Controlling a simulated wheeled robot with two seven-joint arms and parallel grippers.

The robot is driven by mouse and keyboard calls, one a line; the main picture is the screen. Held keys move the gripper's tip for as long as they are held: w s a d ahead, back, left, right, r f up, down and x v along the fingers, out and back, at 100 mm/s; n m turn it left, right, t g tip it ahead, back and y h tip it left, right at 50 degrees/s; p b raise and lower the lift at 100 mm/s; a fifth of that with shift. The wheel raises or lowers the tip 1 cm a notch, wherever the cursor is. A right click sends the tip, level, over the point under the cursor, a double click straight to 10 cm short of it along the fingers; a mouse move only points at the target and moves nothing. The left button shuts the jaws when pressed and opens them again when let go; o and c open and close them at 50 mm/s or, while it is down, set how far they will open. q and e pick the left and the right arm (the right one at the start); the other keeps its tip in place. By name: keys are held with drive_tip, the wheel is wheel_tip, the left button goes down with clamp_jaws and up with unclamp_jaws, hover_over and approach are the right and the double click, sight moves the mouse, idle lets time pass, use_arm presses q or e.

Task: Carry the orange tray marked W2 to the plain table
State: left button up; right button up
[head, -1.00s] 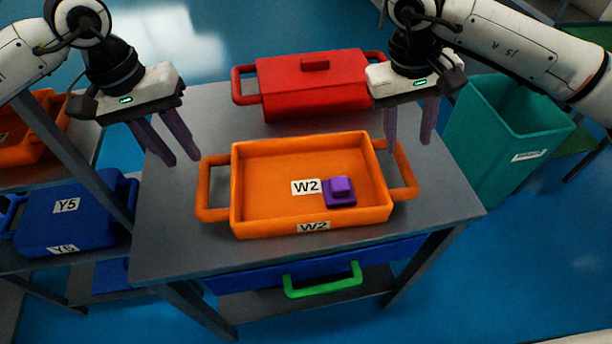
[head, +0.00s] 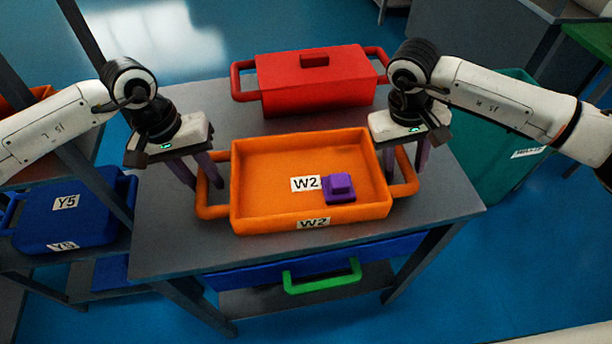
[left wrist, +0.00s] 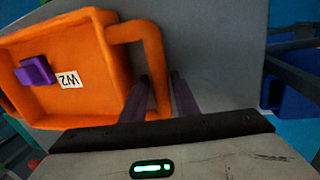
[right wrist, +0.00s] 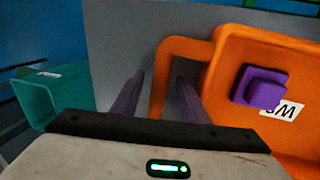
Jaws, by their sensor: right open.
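The orange tray marked W2 (head: 270,215) sits flat on a grey table (head: 170,245), with a loop handle at each end. A purple block with a knob (head: 340,187) lies inside it. My left gripper (head: 206,182) is open at the tray's left handle; in the left wrist view the handle (left wrist: 155,60) runs between its fingers. My right gripper (head: 406,170) is open at the right handle; in the right wrist view that handle (right wrist: 162,75) lies between its fingers. I cannot tell how deep the fingers reach. I cannot make out which table is the plain one.
A red lidded box (head: 318,85) with handles stands behind the tray. A teal bin (head: 490,165) stands right of the table. A rack at left holds a blue Y5 tray (head: 65,220). Under the tabletop is a blue drawer with a green handle (head: 322,278). Blue floor is open in front.

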use_arm(q)
drive_tip(key=shift+c, duration=0.5)
use_arm(e)
drive_tip(key=shift+c, duration=0.4)
use_arm(q)
clamp_jaws()
use_arm(e)
drive_tip(key=c, duration=0.7)
clamp_jaws()
use_arm(q)
drive_tip(key=shift+r, duration=0.2)
use_arm(e)
drive_tip(key=shift+r, duration=0.2)
